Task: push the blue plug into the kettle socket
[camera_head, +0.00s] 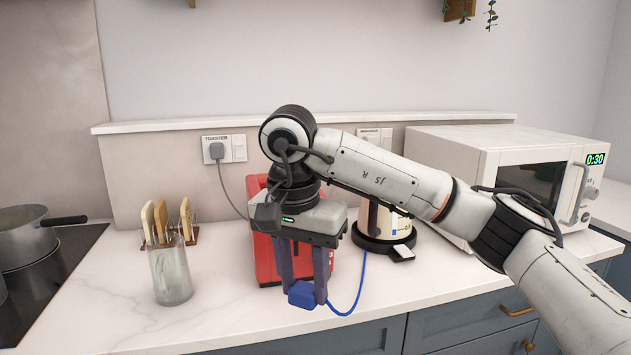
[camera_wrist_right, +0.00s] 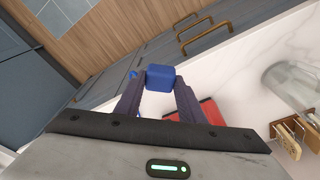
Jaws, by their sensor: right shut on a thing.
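My right gripper (camera_head: 304,296) is shut on the blue plug (camera_head: 302,294) and holds it near the front edge of the counter. In the right wrist view the blue plug (camera_wrist_right: 161,78) sits between the fingertips of the right gripper (camera_wrist_right: 160,88). A blue cord runs from the plug to the right, up towards the kettle (camera_head: 385,222), which stands on a black base behind my arm and is partly hidden by it. A wall socket (camera_head: 373,134) with a label too small to read shows above the kettle, its lower part hidden by my arm. My left gripper is not in view.
A red toaster (camera_head: 262,252) stands behind my right gripper. A grey plug fills the socket labelled TOASTER (camera_head: 217,150). A glass jar (camera_head: 171,278) and a toast rack (camera_head: 187,236) stand left; a microwave (camera_head: 478,152) stands right. The front left counter is clear.

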